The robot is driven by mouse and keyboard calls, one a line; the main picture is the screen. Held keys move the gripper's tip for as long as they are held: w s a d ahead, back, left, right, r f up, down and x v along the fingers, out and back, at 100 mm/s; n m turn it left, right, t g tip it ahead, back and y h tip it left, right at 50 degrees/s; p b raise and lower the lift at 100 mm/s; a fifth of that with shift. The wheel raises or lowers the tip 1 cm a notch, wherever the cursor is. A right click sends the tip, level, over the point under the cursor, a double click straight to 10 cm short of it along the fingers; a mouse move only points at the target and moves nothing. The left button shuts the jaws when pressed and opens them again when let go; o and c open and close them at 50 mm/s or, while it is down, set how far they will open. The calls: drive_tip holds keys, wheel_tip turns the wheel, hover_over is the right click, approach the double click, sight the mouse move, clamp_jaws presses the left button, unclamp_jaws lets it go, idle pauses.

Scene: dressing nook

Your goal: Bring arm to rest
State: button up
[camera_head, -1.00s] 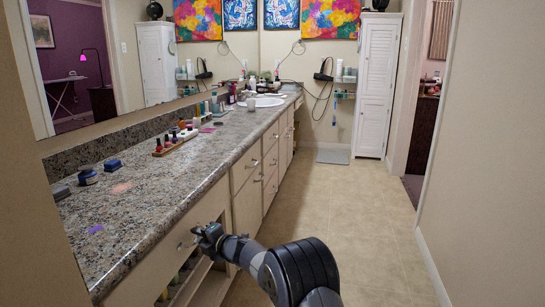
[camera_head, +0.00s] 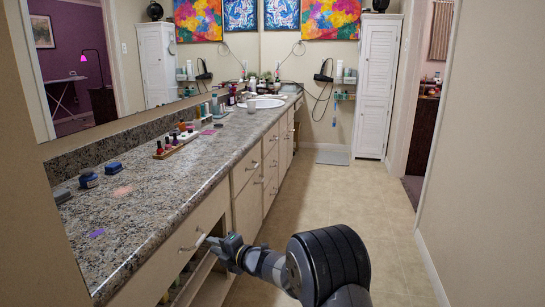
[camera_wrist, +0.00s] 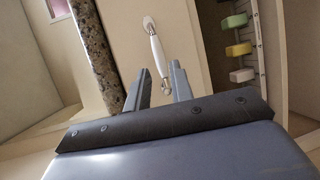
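My gripper (camera_head: 213,241) is at the lower middle of the head view, in front of the vanity's near cabinet front (camera_head: 165,262). A pale bar handle (camera_head: 192,243) on that front is just left of the fingertips. In the wrist view, the two fingers (camera_wrist: 160,88) stand apart with nothing held between them.
The granite counter (camera_head: 140,215) runs along the left, with nail polish bottles (camera_head: 171,146) in a rack. Below the cabinet front is an open compartment with small coloured items (camera_wrist: 238,49). The tiled floor (camera_head: 335,195) to the right is clear up to the right wall.

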sight(199, 240)
drive_tip(key=b+x, duration=0.1)
drive_tip(key=x, duration=0.7)
drive_tip(key=s+d, duration=0.3)
drive_tip(key=d, duration=0.7)
drive_tip(key=s+d+r, duration=0.1)
drive_tip(key=s+d, duration=0.3)
drive_tip(key=d, duration=0.6)
drive_tip(key=s+d+r+m+p, duration=0.1)
drive_tip(key=s+d, duration=0.3)
drive_tip(key=d, duration=0.7)
drive_tip(key=shift+r+t+h, duration=0.2)
drive_tip(key=shift+t+h, duration=0.2)
drive_tip(key=shift+s+a, duration=0.1)
drive_tip(key=shift+s, duration=0.05)
